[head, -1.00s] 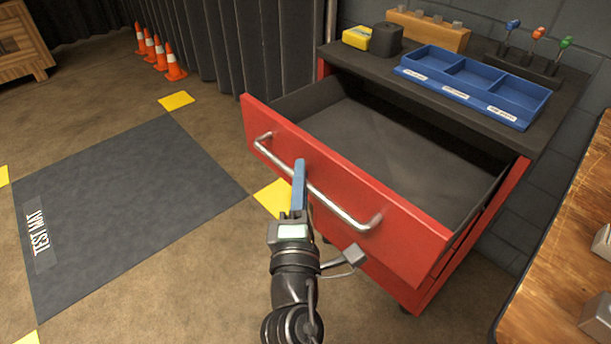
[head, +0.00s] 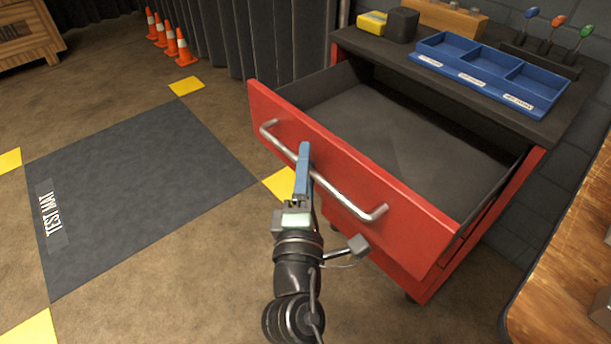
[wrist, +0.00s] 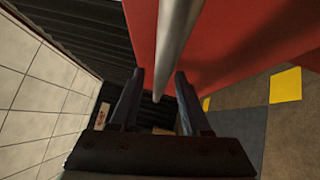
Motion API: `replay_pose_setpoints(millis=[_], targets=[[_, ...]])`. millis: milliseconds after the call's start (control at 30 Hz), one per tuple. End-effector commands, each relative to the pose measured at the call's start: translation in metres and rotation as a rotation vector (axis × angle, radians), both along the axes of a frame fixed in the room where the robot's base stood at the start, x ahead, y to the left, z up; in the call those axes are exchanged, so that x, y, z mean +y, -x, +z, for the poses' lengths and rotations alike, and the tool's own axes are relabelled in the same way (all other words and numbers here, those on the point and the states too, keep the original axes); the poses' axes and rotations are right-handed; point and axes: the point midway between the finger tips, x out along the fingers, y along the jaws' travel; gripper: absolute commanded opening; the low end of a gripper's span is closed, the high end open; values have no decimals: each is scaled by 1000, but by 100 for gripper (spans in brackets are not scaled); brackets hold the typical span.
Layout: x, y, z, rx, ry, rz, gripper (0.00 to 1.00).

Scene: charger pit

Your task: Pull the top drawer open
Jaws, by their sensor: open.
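The red top drawer (head: 345,190) stands pulled well out of the cabinet, and its empty dark interior (head: 395,140) shows. A silver bar handle (head: 340,187) runs along its front. My gripper (head: 303,150) is at the handle's middle in the head view, its blue finger overlapping the bar. In the wrist view the two fingers of my gripper (wrist: 160,85) are apart, with the handle bar (wrist: 175,45) between them and a gap on each side. The red drawer front (wrist: 230,40) is just beyond. The gripper is open and does not clamp the bar.
On the cabinet top are a blue divided tray (head: 490,75), a yellow box (head: 372,22) and a black block (head: 402,25). A wooden bench (head: 570,240) stands at right. Orange cones (head: 183,48) stand far left. The dark test mat (head: 140,190) is clear.

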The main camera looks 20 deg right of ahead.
Motion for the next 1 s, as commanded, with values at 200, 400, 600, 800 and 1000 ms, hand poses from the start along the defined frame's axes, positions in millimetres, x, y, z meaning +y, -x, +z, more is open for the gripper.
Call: replay_pose_setpoints(millis=[200, 400, 600, 800, 1000], targets=[[10, 20, -5, 3, 0, 2, 47], [25, 56, -12, 5, 0, 1, 47], [40, 89, -17, 4, -1, 0, 47], [49, 109, -19, 2, 0, 0, 47], [53, 116, -18, 0, -1, 0, 47]])
